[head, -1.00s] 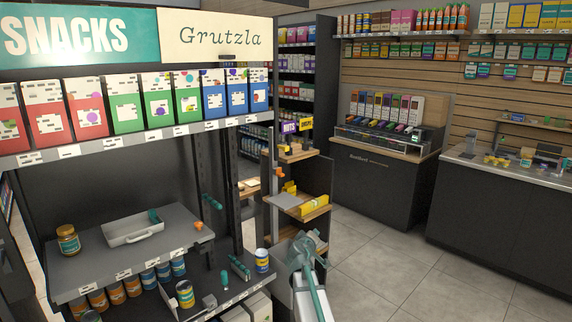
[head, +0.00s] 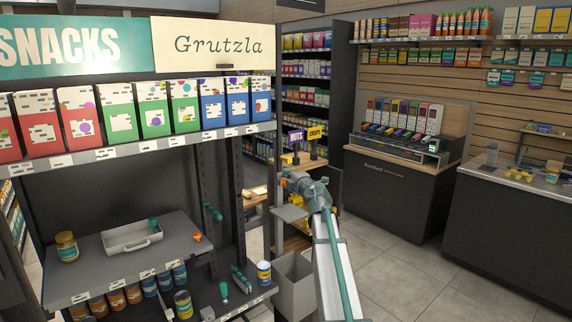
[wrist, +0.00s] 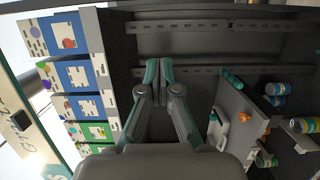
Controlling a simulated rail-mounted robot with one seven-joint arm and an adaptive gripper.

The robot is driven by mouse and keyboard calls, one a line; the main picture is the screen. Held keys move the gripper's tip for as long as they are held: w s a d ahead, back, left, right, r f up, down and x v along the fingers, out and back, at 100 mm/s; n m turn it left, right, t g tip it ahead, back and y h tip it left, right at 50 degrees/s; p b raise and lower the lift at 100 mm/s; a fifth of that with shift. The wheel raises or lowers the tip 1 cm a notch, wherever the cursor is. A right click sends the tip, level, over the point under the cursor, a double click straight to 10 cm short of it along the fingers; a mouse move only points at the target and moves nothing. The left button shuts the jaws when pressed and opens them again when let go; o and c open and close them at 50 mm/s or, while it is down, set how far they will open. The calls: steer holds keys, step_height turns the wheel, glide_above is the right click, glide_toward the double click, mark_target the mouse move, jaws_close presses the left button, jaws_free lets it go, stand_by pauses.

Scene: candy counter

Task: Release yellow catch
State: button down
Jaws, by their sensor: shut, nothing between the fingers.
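I cannot make out a clearly yellow catch in either view. A small orange piece (head: 197,237) sits at the right end of the grey shelf board; it also shows in the wrist view (wrist: 246,118). A teal fitting (head: 213,211) is on the dark upright behind that board, and it shows in the wrist view (wrist: 232,79) too. My gripper (head: 287,179) is right of the shelf unit, apart from both pieces. In the wrist view my gripper (wrist: 159,68) has its teal fingers together and empty, in front of the dark back panel and slotted rails.
A grey tray (head: 132,237) and a jar (head: 67,247) stand on the shelf board, with several cans below. A row of coloured boxes (head: 152,107) fills the upper shelf. A grey bin (head: 294,287) stands beside my arm. Open floor lies to the right.

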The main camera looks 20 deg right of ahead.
steer(key=shift+w+d, duration=0.1)
steer(key=p, duration=0.2)
glide_toward(285, 159)
steer(key=w+a, duration=0.5)
steer(key=w, duration=0.1)
steer(key=d, duration=0.3)
steer(key=shift+w+d+f, duration=0.2)
steer(key=shift+w+d, duration=0.05)
steer(key=shift+d, duration=0.15)
steer(key=shift+w+a+y, duration=0.1)
steer(key=shift+y, duration=0.2)
